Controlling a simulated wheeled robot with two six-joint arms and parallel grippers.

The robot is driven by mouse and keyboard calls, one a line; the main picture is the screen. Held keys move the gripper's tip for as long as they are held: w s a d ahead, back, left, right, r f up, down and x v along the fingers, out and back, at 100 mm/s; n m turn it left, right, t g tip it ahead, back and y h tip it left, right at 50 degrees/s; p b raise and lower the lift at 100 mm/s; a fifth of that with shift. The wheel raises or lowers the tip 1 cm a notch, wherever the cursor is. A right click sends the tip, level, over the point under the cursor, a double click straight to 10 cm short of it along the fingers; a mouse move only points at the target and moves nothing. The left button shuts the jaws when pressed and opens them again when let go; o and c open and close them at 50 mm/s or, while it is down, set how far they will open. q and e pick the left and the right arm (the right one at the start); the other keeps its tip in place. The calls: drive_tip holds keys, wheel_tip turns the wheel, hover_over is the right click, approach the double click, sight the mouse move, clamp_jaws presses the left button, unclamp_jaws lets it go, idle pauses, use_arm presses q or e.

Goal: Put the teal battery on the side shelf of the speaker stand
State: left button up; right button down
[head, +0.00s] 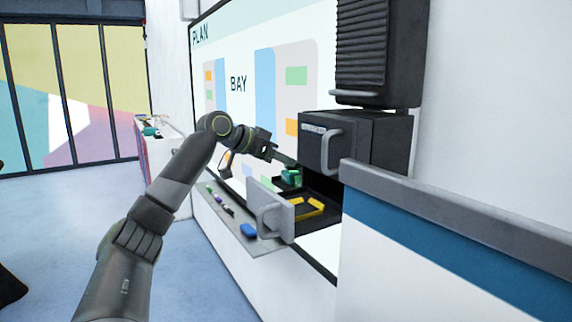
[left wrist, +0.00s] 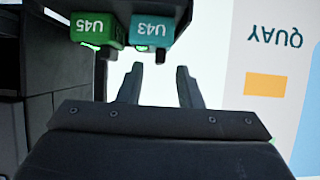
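The teal battery (left wrist: 152,30), marked U43, shows at the top of the left wrist view, beside a green battery (left wrist: 90,28) marked U45. My left gripper (left wrist: 160,75) is open and empty, its two fingertips just short of the teal battery and apart from it. In the head view my left gripper (head: 287,160) reaches down to a small teal-green block (head: 290,177) by the dark cabinet; I cannot tell which battery that is. I cannot make out the side shelf of the speaker stand with certainty. My right gripper is not in view.
A drawer with a grey front (head: 268,208) stands open below, with a yellow piece (head: 303,208) in it. A dark box with a handle (head: 352,145) is above. A grey-topped counter (head: 460,212) is at right.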

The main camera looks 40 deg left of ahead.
use_arm(q)
drive_tip(key=b+v, duration=0.4)
drive_tip(key=v, duration=0.6)
drive_tip(key=shift+s, duration=0.25)
